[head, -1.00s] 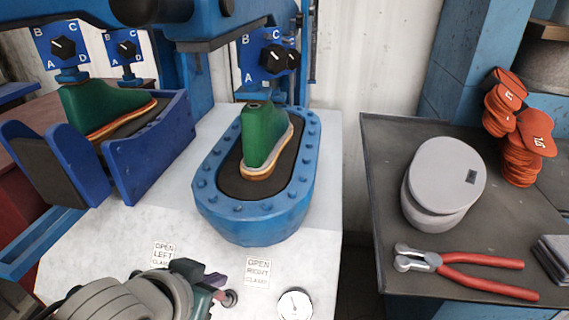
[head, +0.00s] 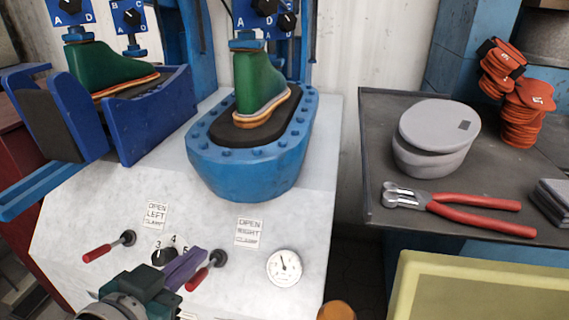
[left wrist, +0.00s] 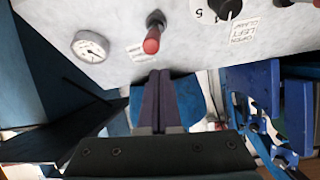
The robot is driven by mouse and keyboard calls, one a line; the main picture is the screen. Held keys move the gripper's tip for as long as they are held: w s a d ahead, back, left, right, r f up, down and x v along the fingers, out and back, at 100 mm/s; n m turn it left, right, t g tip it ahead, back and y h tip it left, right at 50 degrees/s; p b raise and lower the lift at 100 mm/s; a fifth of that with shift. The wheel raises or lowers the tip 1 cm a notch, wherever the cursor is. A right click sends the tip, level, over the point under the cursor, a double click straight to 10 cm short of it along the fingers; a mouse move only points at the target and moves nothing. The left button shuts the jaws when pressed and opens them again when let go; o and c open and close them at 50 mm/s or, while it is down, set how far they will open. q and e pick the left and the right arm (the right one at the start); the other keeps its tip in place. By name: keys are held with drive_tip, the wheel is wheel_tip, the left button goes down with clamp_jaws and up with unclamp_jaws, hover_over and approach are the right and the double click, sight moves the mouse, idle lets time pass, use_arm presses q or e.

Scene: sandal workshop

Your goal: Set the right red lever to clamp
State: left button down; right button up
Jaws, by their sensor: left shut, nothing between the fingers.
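The right red lever (head: 198,279) is on the sloped white panel, its handle slanting down and left from its dark pivot, below the "OPEN RIGHT CLAMP" label (head: 249,232). It also shows in the left wrist view (left wrist: 152,40), just beyond the fingertips. The left red lever (head: 97,253) slants down-left too. My left gripper (head: 196,254) has its purple fingers together and empty, close beside the right lever's left side in the head view; I cannot tell whether they touch. The fingers also show in the left wrist view (left wrist: 158,75). My right gripper is not in view.
A numbered black dial (head: 163,257) sits between the levers and a pressure gauge (head: 284,267) to their right. Behind stands the blue press basin (head: 245,175) with a green shoe last (head: 259,82). Red-handled pincers (head: 460,205) lie on the right table. A yellow container (head: 480,285) is below.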

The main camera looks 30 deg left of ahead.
use_arm(q)
drive_tip(key=shift+w+a+r, duration=0.15)
drive_tip(key=shift+w+r, duration=0.05)
drive_tip(key=shift+w, duration=0.55)
drive_tip(key=shift+r+p, duration=0.3)
drive_tip(key=shift+p, duration=0.1)
wheel_tip(320, 180, up, 4)
drive_tip(key=w+p, duration=0.2)
drive_tip(key=p, duration=0.2)
drive_tip(key=s+d, duration=0.2)
drive_tip(key=s, duration=0.8)
drive_tip(key=shift+p, duration=0.3)
